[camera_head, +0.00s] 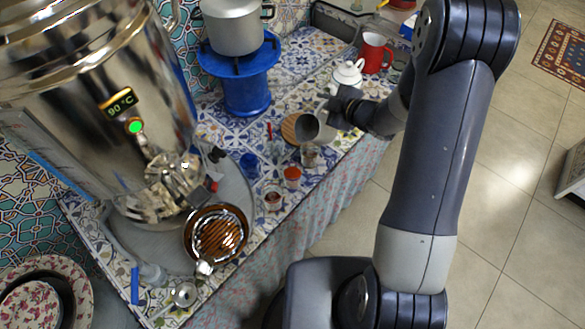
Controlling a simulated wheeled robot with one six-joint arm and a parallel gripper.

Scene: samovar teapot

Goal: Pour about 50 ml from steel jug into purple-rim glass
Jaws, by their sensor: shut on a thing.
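My gripper (340,106) is at the middle of the counter, shut on the steel jug (308,127). The jug's open mouth faces left toward the camera, and it looks tilted. The fingers and the jug's handle are partly hidden behind my wrist. A small clear glass (312,156) stands just below the jug in the picture. Another small glass (273,199) with dark reddish content stands nearer the front edge. The rims are too small to tell which one is purple. I cannot see any stream of liquid.
A round wooden board (289,130) lies left of the jug. A white teapot (347,74) and red mug (373,54) stand behind. A large steel samovar (90,110) fills the left.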

